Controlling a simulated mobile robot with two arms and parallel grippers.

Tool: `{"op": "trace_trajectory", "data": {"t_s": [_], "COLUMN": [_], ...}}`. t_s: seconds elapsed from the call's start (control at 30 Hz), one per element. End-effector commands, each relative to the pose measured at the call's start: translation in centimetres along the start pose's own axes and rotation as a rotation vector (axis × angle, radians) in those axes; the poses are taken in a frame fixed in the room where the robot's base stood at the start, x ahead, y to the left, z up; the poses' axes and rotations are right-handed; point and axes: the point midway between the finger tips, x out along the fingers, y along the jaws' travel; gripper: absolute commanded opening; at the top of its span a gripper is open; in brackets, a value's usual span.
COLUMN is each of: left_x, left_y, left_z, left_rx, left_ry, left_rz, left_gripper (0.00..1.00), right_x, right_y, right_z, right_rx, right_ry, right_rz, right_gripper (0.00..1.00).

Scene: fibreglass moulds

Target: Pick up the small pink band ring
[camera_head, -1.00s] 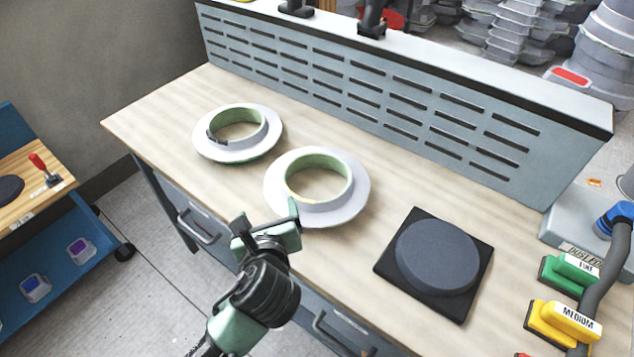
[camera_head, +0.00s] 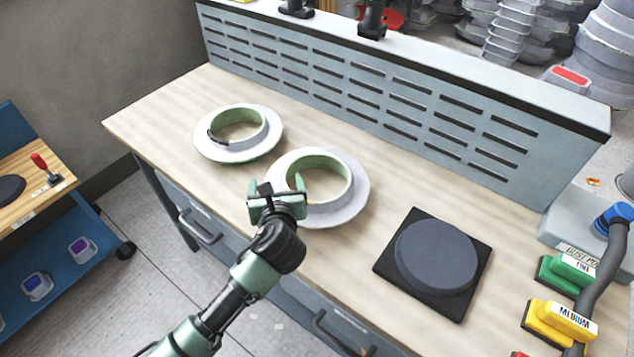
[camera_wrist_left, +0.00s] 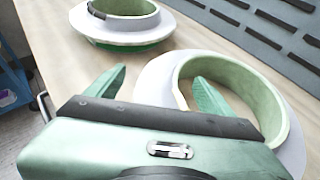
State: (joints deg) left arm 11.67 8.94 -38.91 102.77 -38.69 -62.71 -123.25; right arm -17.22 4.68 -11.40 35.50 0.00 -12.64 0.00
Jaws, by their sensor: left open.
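No clearly pink ring shows. Two pale lilac-white flanged rings with green inner walls lie on the bench. The nearer ring (camera_head: 348,207) lies mid-bench, and it also shows at the right of the left wrist view (camera_wrist_left: 290,150). The farther ring (camera_head: 268,148) lies to its left and also shows at the top of the left wrist view (camera_wrist_left: 150,28). My left gripper (camera_head: 276,184) is open and empty at the nearer ring's left edge. In the left wrist view, its right finger overlaps that ring's opening; I cannot tell whether it touches.
A black square pad with a round grey disc (camera_head: 437,257) lies right of the rings. Green (camera_head: 567,270) and yellow (camera_head: 562,318) labelled blocks stand at the right. A slotted grey panel (camera_head: 400,95) bounds the bench's back. The wooden top (camera_head: 150,115) is clear at left.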

Motion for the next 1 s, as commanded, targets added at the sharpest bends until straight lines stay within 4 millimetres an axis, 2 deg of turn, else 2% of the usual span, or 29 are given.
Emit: {"op": "trace_trajectory", "data": {"t_s": [0.13,0.37,0.67,1.0], "left_x": [1.43,1.58,1.55,1.43], "left_y": [0.05,0.05,0.06,0.05], "left_z": [0.07,0.02,-0.02,0.41], "left_rx": [0.000,-0.001,0.000,-0.003], "left_ry": [0.000,0.000,0.001,-0.003], "left_rz": [0.000,-0.001,0.000,-0.001], "left_gripper": [0.83,0.83,0.02,0.00], "right_x": [-0.13,-0.11,-0.10,-0.14], "right_y": [-0.05,-0.21,-0.37,-0.35], "right_z": [-0.01,-0.05,-0.10,-0.12], "right_rx": [-0.001,-0.001,0.000,-0.001], "right_ry": [0.000,0.001,0.002,0.002], "right_rz": [-0.001,-0.003,-0.004,-0.004], "right_gripper": [0.29,0.29,0.29,0.29]}}
